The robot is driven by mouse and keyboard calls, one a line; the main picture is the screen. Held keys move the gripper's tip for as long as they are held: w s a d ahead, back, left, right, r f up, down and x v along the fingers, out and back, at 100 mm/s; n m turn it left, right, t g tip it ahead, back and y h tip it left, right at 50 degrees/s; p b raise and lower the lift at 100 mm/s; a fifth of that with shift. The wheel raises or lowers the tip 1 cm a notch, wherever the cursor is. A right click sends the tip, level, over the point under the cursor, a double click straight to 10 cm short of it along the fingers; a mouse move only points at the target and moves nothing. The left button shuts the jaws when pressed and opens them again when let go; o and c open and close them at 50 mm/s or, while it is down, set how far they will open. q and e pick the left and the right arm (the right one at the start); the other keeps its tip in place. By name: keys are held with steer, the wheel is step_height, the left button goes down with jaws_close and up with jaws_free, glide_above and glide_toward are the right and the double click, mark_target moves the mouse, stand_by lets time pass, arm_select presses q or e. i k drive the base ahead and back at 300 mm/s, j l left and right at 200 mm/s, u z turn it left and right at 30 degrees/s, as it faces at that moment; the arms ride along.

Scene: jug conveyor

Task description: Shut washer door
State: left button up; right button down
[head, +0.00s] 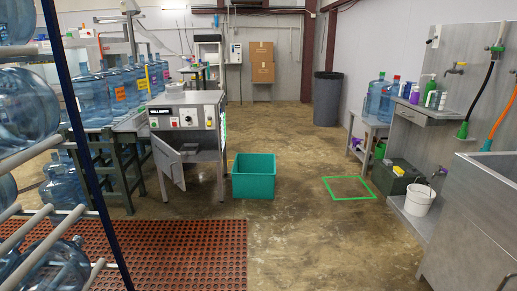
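The washer (208,110) is a grey metal machine on legs, left of the middle in the head view. Its front panel carries several knobs and a red button. Its grey door (164,160) hangs below the panel at the left and stands open, angled out from the body. The opening beside the door shows a dark inside. Neither of my grippers is in view.
A teal bin (254,177) stands on the floor just right of the washer. A red-brown perforated mat (180,255) lies in front. A rack of large jugs (28,105) fills the left edge. A steel sink (475,220) stands right. The middle floor is clear.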

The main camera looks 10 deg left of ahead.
mark_target(167, 159)
steer(key=i+u, duration=0.35)
steer(key=i, duration=0.95)
steer(key=i+u, duration=0.1)
steer(key=i, duration=0.55)
steer(key=i+l, duration=0.15)
steer(key=i, duration=0.55)
steer(key=i+j+u, duration=0.1)
steer(key=i+u, duration=0.6)
steer(key=i+l+u, duration=0.1)
steer(key=i+u, duration=0.25)
steer(key=k, duration=0.05)
